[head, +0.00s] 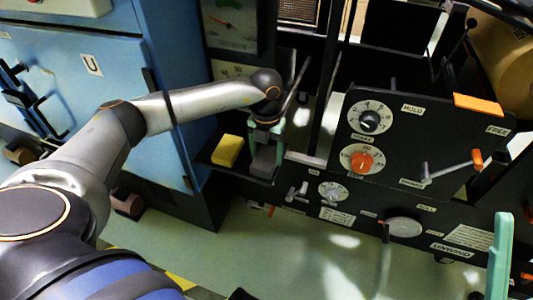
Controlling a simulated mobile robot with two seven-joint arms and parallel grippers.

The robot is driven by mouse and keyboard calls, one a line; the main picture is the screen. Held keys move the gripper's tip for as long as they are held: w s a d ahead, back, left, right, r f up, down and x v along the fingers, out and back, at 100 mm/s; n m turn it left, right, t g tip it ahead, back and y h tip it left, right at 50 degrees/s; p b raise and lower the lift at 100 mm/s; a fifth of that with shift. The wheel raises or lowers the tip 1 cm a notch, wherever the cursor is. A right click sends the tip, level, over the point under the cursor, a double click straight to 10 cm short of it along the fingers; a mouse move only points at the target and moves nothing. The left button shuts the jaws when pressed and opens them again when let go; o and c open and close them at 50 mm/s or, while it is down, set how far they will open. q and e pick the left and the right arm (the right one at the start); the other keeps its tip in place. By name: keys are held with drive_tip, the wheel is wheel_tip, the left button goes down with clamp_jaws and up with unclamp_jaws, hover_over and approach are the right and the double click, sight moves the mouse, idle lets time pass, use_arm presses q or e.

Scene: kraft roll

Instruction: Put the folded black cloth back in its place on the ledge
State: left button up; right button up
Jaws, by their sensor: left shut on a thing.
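My left gripper (264,146) points down over the small black ledge (213,159) on the front of the machine. It is shut on the folded black cloth (264,162), which shows as a dark grey block below the teal fingers. The cloth is at the right part of the ledge, to the right of a yellow block (228,150). I cannot tell whether the cloth touches the ledge. A teal part (501,250) at the lower right edge looks like my right gripper; its fingertips cannot be made out.
The black machine panel (400,140) with a black knob (369,121), a red-orange knob (362,159) and an orange-tipped lever (477,158) stands right of the ledge. Upright dark bars rise close beside my left gripper. A blue cabinet (100,65) is at the left. Green floor (290,245) lies below.

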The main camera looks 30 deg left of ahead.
use_arm(q)
drive_tip(key=o, duration=1.1)
drive_tip(key=shift+f, duration=0.1)
drive_tip(key=shift+o, duration=0.2)
